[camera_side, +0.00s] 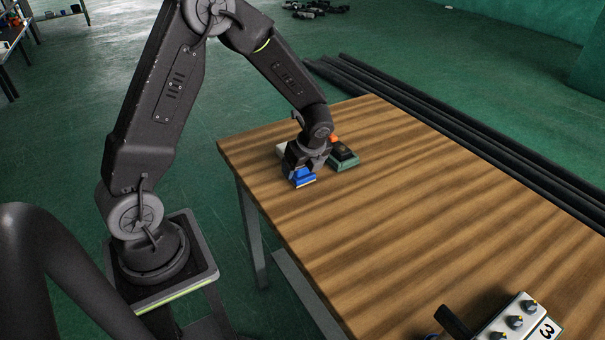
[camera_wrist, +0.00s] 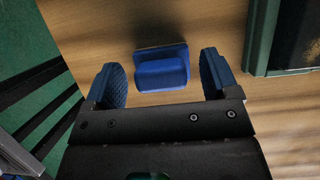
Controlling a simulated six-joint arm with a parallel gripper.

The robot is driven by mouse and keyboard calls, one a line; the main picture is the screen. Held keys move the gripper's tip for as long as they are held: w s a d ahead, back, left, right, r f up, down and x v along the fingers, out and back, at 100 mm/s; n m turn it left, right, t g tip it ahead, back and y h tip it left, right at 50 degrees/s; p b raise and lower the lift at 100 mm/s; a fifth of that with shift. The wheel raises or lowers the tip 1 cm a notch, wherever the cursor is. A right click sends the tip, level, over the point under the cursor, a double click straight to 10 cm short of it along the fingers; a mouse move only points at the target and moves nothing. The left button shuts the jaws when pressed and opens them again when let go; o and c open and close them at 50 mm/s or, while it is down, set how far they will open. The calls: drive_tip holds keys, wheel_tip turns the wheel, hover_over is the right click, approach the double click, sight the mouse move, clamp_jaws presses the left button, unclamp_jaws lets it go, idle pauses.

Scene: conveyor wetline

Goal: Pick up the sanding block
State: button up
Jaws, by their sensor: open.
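The sanding block (camera_wrist: 161,68) is a small blue block with a raised grip on a wider base, lying on the wooden table. In the wrist view it lies between the two blue finger pads of my gripper (camera_wrist: 163,75), with a gap on each side. My gripper is open and not closed on it.
A green tray (camera_side: 343,165) with a dark item in it stands close on the right; its edge (camera_wrist: 262,40) shows in the wrist view. An orange item (camera_side: 333,139) and a pale item (camera_side: 281,149) are near the gripper. A numbered control box (camera_side: 518,318) stands at the front. The table's middle is clear.

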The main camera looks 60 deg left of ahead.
drive_tip(key=c, duration=1)
drive_tip(key=shift+c, duration=0.3)
drive_tip(key=shift+r, duration=0.1)
drive_tip(key=shift+r, duration=0.5)
drive_tip(key=r, duration=0.2)
drive_tip(key=a+r, duration=0.1)
drive_tip(key=shift+s+r, duration=0.4)
drive_tip(key=s+a+r, duration=0.6)
drive_tip(key=s+a, duration=0.1)
drive_tip(key=shift+s+a, duration=0.15)
drive_tip(key=shift+s, duration=0.1)
